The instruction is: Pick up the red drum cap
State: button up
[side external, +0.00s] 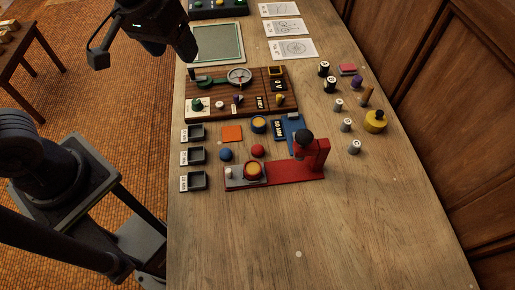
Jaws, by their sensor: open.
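A small round red piece (257,151), which looks like the red drum cap, lies on the wooden table in the side external view. It sits just behind the red press, right of a similar blue piece (226,154). A red drum with a yellow top (253,170) stands on the press's grey plate. My gripper (168,46) is open at the upper left, above the table's left edge and well away from the red piece. Its fingertips are dark and hard to make out. I see nothing held in it.
The red press (310,158) with a black knob stands right of the red piece. A blue fixture (292,132) and an orange square (232,133) lie behind. Black trays (196,156) line the left. The front table is mostly clear.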

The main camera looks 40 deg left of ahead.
jog(key=w+d+f+n+g, duration=0.2)
jog(key=w+d+f, duration=0.3)
jog(key=d+f, duration=0.2)
jog(key=n+g, duration=0.1)
send_near(257, 148)
jog(key=shift+y, duration=0.3)
jog(key=f, duration=0.4)
jog(key=shift+s+d+f, duration=0.1)
jog(key=shift+d+f, duration=0.1)
jog(key=shift+d, duration=0.05)
jog(key=shift+w+f, duration=0.1)
jog(key=shift+f, duration=1.2)
jog(key=shift+w+f, duration=0.15)
jog(key=shift+f, duration=1.15)
jog(key=shift+c, duration=0.4)
jog(key=c, duration=0.9)
